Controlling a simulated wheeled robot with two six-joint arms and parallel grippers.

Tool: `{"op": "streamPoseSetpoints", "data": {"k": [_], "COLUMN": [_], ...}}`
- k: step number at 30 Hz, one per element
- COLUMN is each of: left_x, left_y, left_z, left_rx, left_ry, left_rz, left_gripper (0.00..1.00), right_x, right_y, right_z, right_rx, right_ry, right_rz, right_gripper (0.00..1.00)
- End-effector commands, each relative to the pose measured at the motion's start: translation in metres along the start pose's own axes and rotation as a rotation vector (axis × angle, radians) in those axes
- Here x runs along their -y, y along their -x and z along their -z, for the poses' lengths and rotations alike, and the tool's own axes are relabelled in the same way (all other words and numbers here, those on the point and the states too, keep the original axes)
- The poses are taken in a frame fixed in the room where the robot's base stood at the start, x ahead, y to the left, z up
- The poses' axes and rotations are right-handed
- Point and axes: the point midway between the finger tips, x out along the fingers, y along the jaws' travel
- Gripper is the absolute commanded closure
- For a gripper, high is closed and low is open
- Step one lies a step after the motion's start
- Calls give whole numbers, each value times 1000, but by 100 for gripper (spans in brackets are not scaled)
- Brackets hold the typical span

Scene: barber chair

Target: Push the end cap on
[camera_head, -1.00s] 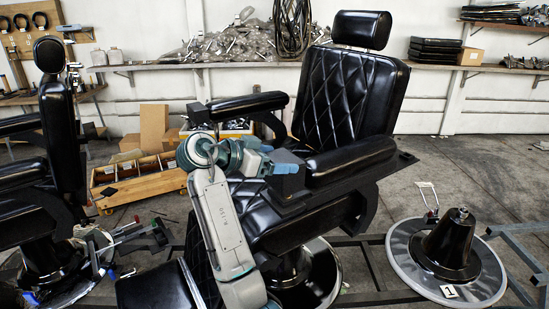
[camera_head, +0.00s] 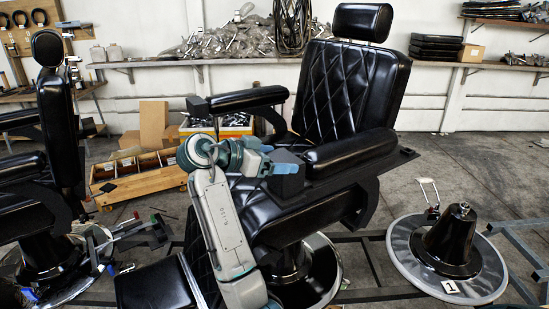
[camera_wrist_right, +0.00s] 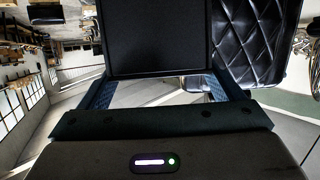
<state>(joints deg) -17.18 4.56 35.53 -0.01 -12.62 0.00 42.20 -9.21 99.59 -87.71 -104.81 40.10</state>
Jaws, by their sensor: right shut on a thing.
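The end cap (camera_head: 287,178) is a black block at the front end of the near armrest (camera_head: 350,153) of the black barber chair. My right gripper (camera_head: 270,168) comes from the left and is shut on the cap, with its blue fingers at the cap's sides. In the right wrist view the cap (camera_wrist_right: 157,38) is a large dark square between the two fingers. The cap is close in front of the armrest's end; I cannot tell whether it is fully seated. The far armrest (camera_head: 250,99) has a similar block (camera_head: 198,107) at its front. My left gripper is not in view.
A second black chair (camera_head: 58,120) stands at the left. A wooden parts box (camera_head: 140,186) sits on the floor behind. A round chair base (camera_head: 450,255) stands at the right. A shelf (camera_head: 220,62) runs along the back wall.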

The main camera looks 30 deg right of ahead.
Motion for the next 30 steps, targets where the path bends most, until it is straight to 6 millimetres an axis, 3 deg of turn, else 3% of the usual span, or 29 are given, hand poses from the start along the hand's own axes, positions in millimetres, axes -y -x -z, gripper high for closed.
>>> {"op": "streamPoseSetpoints", "data": {"k": [20, 21, 22, 30], "left_x": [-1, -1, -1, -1], "left_y": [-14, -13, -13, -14], "left_z": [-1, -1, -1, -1], "left_rx": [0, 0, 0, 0], "left_ry": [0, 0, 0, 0], "left_rz": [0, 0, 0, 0], "left_gripper": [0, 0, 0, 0], "right_x": [0, 0, 0, 0], "right_y": [-6, -6, -6, -4], "right_z": [-17, -16, -15, -16], "right_rx": [-1, -1, 0, 1], "right_ry": [0, 0, 0, 0], "right_rz": [0, 0, 0, 0], "right_gripper": [40, 7, 1, 0]}}
